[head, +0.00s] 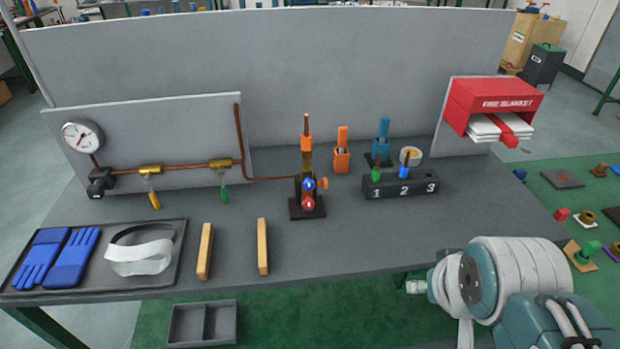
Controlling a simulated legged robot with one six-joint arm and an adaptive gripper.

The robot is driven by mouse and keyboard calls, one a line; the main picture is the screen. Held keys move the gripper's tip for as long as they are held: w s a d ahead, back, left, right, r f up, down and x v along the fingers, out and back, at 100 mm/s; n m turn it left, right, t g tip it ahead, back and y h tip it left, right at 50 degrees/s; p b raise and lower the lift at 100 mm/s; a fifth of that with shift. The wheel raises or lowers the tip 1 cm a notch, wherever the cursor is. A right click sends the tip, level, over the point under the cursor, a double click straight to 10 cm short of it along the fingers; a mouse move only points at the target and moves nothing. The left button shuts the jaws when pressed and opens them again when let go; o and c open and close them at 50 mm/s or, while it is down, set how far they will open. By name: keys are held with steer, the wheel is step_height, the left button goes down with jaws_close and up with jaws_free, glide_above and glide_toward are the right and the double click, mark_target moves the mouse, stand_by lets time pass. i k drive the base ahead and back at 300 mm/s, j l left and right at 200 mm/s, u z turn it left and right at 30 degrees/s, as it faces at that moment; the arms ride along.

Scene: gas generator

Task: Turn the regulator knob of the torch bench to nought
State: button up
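The torch bench (340,240) is a grey table with an upright back panel. At its left a round white pressure gauge (82,135) is mounted above a black block with a knob (99,184), which looks like the regulator knob. Its marks are too small to read. A copper pipe (195,166) runs right from it through two brass valves, one with a yellow handle (153,199) and one with a green handle (224,193), to an upright torch (307,170) on a dark base. My arm fills the lower right; my gripper is not in view.
A black tray (95,280) holds blue gloves and a clear visor at front left. Two wooden bars (205,252) lie on the bench. A numbered block (401,187), orange and blue holders and a red fire blanket box (493,105) stand right. The front middle is clear.

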mark_target(94, 192)
steer(key=u, duration=1.85)
steer(key=i+j+z, duration=0.75)
steer(key=k+j, duration=0.05)
